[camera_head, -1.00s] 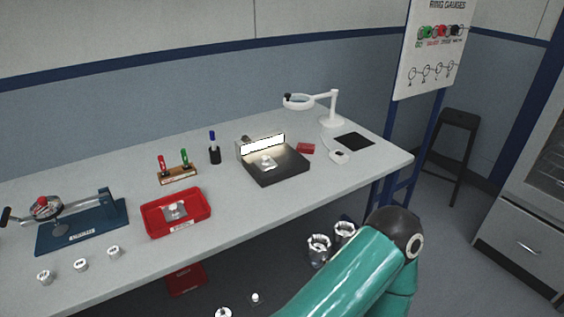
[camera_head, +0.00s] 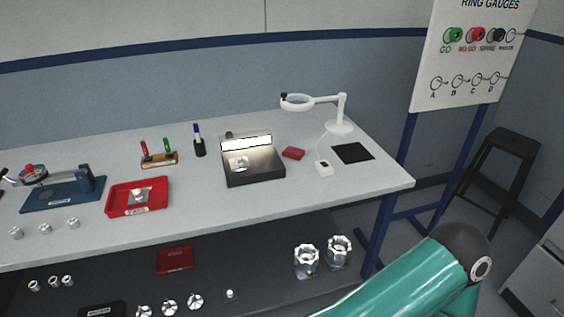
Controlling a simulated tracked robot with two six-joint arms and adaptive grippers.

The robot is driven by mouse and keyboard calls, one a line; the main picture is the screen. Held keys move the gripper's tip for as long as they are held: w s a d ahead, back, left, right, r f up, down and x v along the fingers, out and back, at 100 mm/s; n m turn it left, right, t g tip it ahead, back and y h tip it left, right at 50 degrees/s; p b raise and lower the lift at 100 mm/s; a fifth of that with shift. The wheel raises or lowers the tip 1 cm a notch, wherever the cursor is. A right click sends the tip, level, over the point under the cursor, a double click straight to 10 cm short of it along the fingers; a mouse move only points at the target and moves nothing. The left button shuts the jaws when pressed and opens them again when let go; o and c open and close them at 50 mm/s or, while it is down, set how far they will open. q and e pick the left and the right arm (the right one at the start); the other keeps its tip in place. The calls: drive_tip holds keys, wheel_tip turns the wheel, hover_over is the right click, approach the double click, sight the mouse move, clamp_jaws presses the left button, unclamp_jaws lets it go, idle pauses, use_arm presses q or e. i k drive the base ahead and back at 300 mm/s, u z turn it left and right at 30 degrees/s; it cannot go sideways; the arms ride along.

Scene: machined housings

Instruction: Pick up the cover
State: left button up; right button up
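Several small flanged metal parts are in view, and I cannot tell for certain which one is the cover. One flanged part (camera_head: 138,194) sits in the red tray (camera_head: 112,206) on the bench. Another pale metal part (camera_head: 239,163) rests in the dark lit inspection box (camera_head: 262,176). Several round lobed metal parts (camera_head: 169,307) lie on the lower shelf at the bottom edge. Two larger metal housings (camera_head: 306,260) (camera_head: 338,250) stand on that shelf further right. My green right arm shows at the bottom right, but neither gripper is in view.
A dark stool (camera_head: 500,150) stands right. A red case (camera_head: 174,259) lies on the shelf.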

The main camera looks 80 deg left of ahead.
sight(240, 162)
drive_tip(key=z, duration=0.45)
drive_tip(key=i, duration=0.3)
drive_tip(key=u, duration=2)
drive_tip(key=i, duration=0.2)
drive_tip(key=u, duration=2.25)
drive_tip(key=i, duration=0.5)
drive_tip(key=z, duration=0.15)
drive_tip(key=k, duration=0.45)
drive_tip(key=u, duration=0.25)
drive_tip(key=i, duration=0.35)
